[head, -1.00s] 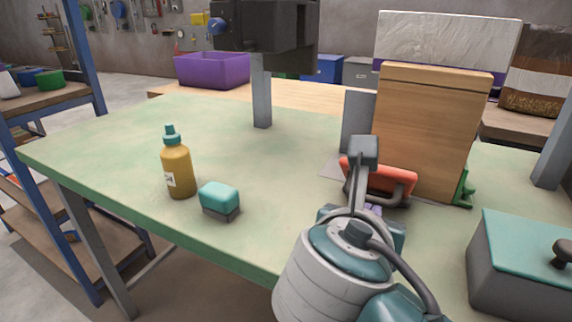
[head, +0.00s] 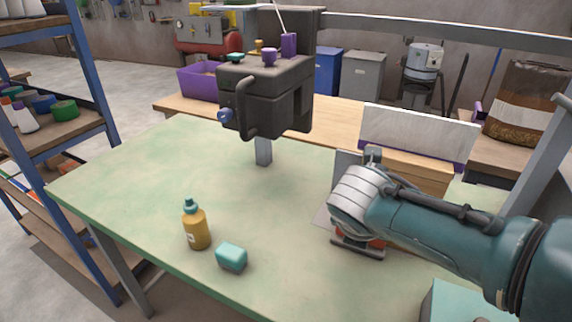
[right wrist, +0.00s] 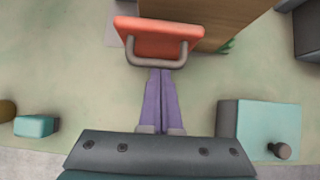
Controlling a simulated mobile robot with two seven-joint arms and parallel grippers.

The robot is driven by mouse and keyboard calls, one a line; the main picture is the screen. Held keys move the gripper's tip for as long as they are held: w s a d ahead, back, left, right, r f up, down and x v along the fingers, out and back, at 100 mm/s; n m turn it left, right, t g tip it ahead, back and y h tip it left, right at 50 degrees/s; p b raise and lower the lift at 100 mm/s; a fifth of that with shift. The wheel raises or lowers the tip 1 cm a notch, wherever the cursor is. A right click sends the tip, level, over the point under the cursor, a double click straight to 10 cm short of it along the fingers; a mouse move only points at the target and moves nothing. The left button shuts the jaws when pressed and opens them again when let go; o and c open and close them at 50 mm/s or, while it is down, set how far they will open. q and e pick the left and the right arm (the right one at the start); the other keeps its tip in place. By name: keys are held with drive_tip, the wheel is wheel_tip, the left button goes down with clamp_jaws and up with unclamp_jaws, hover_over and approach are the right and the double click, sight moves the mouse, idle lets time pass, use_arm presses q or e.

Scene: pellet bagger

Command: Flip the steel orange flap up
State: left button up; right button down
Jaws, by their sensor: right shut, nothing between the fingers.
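The orange flap (right wrist: 158,36) shows at the top of the right wrist view, with a thick grey loop handle (right wrist: 157,62) along its near edge. In the head view only slivers of the flap (head: 376,243) show, as my right arm covers most of it. My right gripper (right wrist: 160,72) has purple fingers, shut together and empty. Their tips are right at the handle's bar; I cannot tell whether they touch it. In the head view my arm hides these fingers. My left gripper is in neither current view.
A wooden block (head: 422,174) stands just behind the flap. A mustard bottle (head: 196,229) and a teal-topped block (head: 231,257) stand left on the green table (head: 130,185). A teal-lidded box (right wrist: 268,128) is to the right. A dark machine head (head: 268,92) overhangs the back.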

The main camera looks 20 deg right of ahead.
use_arm(q)
drive_tip(key=shift+s+a+r, duration=0.1)
drive_tip(key=shift+a+r, duration=0.05)
drive_tip(key=shift+r, duration=0.05)
use_arm(e)
drive_tip(key=shift+w+d+r, duration=0.2)
drive_tip(key=shift+w+d, duration=0.05)
drive_tip(key=shift+d, duration=0.05)
use_arm(q)
drive_tip(key=shift+a, duration=0.1)
use_arm(e)
drive_tip(key=shift+d+r, duration=0.1)
drive_tip(key=shift+r, duration=0.05)
